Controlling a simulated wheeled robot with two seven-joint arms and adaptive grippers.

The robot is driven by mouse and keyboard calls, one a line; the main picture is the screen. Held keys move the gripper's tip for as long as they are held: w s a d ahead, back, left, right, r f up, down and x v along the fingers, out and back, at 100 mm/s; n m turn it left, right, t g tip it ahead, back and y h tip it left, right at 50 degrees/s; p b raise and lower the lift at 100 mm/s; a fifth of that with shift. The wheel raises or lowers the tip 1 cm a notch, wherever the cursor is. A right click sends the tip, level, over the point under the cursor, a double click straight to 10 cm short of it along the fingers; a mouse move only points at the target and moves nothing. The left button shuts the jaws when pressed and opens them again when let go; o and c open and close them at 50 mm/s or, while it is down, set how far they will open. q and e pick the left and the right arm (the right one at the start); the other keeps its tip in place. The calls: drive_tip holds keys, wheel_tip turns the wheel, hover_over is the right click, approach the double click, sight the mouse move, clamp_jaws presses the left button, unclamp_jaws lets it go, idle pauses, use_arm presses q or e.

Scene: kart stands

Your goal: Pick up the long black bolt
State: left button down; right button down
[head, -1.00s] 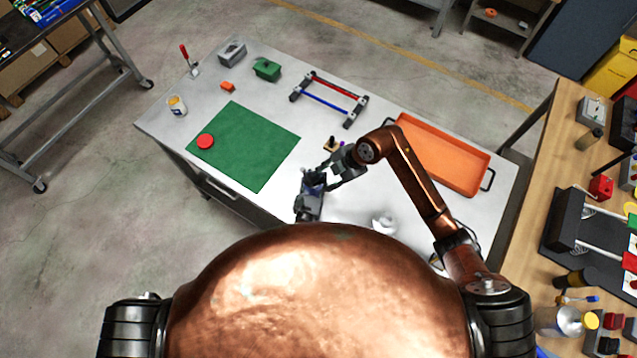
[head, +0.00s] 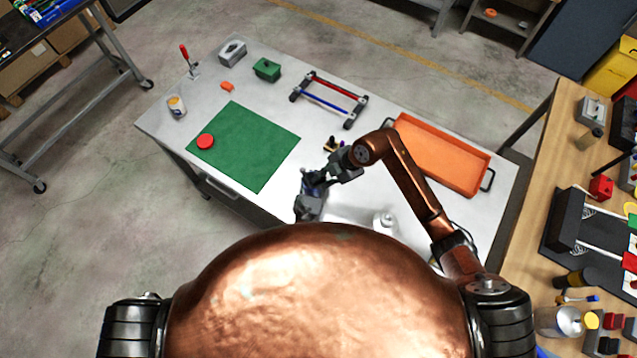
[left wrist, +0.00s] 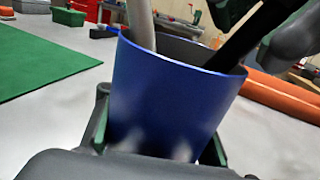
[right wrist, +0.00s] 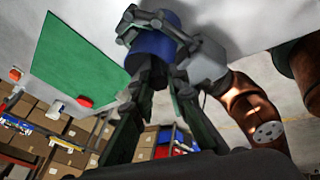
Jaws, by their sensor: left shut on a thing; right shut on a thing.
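A blue cup (left wrist: 175,95) stands between the fingers of my left gripper (left wrist: 155,135), which is shut on it. A long black bolt (left wrist: 248,38) leans out of the cup to the upper right in the left wrist view, its lower end hidden inside. A grey rod (left wrist: 141,22) also sticks out of the cup. My right gripper (right wrist: 162,76) is at the cup's mouth, shut on the bolt's upper part; its grip is partly hidden. In the head view the left gripper (head: 308,198) and right gripper (head: 322,175) are close together over the table's front edge.
On the grey table (head: 270,90) lie a green mat (head: 250,150) with a red disc (head: 205,141), a frame with red and blue bars (head: 330,95), and an orange tray (head: 440,155). A white bottle (head: 384,221) stands near the right arm. The table's middle is partly clear.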

drive_tip(key=shift+r, duration=0.1)
idle(0.4)
wheel_tip(320, 180, up, 18)
idle(0.4)
use_arm(q)
drive_tip(key=c, duration=1.2)
unclamp_jaws()
drive_tip(key=shift+o, duration=0.2)
drive_tip(key=v, duration=1.1)
drive_tip(key=shift+s+a, duration=0.1)
drive_tip(key=shift+s, duration=0.45)
